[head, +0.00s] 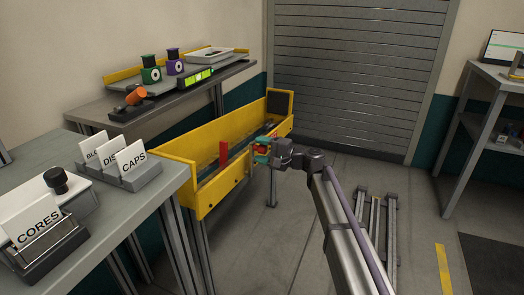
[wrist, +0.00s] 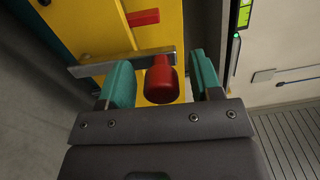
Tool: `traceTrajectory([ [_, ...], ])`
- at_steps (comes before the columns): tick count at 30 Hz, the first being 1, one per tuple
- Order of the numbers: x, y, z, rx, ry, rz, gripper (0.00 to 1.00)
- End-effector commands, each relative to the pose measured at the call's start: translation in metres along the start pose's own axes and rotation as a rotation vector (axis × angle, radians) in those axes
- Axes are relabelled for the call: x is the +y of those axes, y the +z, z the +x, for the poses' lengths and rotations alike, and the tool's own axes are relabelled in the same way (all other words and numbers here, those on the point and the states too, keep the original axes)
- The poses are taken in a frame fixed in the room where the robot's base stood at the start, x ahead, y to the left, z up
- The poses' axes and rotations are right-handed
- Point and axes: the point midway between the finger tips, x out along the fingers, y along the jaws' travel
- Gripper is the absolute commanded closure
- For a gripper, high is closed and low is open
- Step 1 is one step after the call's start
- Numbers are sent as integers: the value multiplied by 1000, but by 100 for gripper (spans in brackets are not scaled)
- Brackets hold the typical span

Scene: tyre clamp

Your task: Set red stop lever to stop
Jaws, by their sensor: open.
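The red lever's rounded knob (wrist: 161,82) shows in the wrist view, in front of a yellow panel (wrist: 98,32). A flat grey metal bar (wrist: 105,66) runs across behind the knob. My gripper (wrist: 162,72) is open, with one teal finger on each side of the knob and a visible gap to both. A short red mark (wrist: 144,17) sits higher on the panel. In the head view, my gripper (head: 262,150) is at the right side of the yellow trough (head: 206,198), near its far end. The lever is hard to make out there.
A red upright piece (head: 224,153) stands in the trough. A grey bench (head: 150,190) with card holders is at the left. A shelf (head: 190,95) with coloured fixtures is behind. Open floor (head: 310,265) lies right of the trough, and a shutter (head: 360,75) closes the back.

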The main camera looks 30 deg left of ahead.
Motion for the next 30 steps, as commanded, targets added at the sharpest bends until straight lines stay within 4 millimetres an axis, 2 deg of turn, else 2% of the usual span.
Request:
traceTrajectory([
  [5,0,0,-1,1,-1,1,41],
  [8,0,0,-11,2,-1,1,41],
  [15,0,1,-69,3,-1,0,41],
  [21,0,0,-104,2,0,0,41],
  [30,0,0,-108,0,0,0,41],
])
